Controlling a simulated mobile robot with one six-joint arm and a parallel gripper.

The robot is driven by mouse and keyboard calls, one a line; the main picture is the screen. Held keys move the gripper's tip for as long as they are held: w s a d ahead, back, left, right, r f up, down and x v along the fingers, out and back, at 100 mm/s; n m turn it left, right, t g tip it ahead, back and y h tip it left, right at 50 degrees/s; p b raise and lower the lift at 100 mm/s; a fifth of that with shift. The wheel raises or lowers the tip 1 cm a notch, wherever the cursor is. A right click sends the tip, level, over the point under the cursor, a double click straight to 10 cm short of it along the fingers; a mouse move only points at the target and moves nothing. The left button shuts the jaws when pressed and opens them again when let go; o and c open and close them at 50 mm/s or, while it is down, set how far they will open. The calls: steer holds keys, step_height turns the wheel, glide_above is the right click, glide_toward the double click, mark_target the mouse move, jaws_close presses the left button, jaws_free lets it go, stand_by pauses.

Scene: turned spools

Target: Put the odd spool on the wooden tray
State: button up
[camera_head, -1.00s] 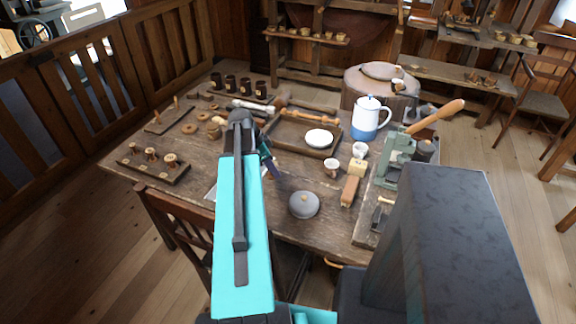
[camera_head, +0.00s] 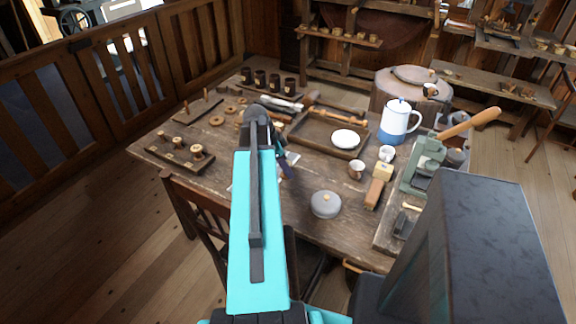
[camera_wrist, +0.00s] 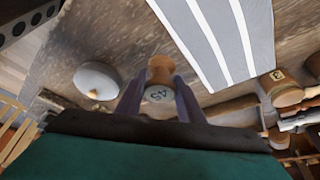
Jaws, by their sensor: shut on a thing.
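My gripper (camera_wrist: 158,88) is shut on a small turned wooden spool (camera_wrist: 159,68). In the wrist view its pale end carries dark marks, too small to read surely. The spool is between the two fingers, over the table. In the head view my arm hides the spool and most of the gripper. The wooden tray (camera_head: 316,149) lies at the middle of the table, beyond and right of my gripper, with a white plate (camera_head: 345,138) on its right part. A dark board with several spools (camera_head: 182,156) lies at the table's left edge.
Cups, a blue-and-white pot (camera_head: 400,122) and a green press (camera_head: 424,160) stand right. A chair (camera_head: 205,215) is at the front left.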

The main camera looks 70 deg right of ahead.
steer(key=w+a+r+n, duration=0.1)
steer(key=w+a+r, duration=0.15)
steer(key=w, duration=0.45)
steer(key=w+a+r+n+t+h, duration=0.1)
steer(key=w+a+n, duration=0.15)
steer(key=w, duration=0.35)
steer(key=w+a+r+n, duration=0.1)
steer(key=w+a, duration=0.2)
steer(key=w, duration=0.4)
steer(key=w+a+r+n+t, duration=0.1)
steer(key=w+a+r+n, duration=0.15)
steer(key=w+a, duration=0.5)
steer(key=w+a+r+n+t, duration=0.1)
steer(key=w+a+r+n, duration=0.15)
steer(key=w+a, duration=0.5)
steer(key=w+a+r+n+t+y, duration=0.1)
steer(key=w+a+r+n, duration=0.2)
steer(key=a, duration=0.9)
steer(key=w+a+r+n+t+y, duration=0.1)
steer(key=w+a+r+n, duration=0.3)
steer(key=a+n, duration=0.6)
steer(key=w+a+r+n+t+y, duration=0.1)
steer(key=w+a+r+n+t, duration=0.2)
steer(key=a, duration=1.2)
steer(key=shift+w+r+n+y, duration=0.25)
steer(key=shift+w+n, duration=0.35)
steer(key=shift+n, duration=1.25)
steer(key=shift+f, duration=0.1)
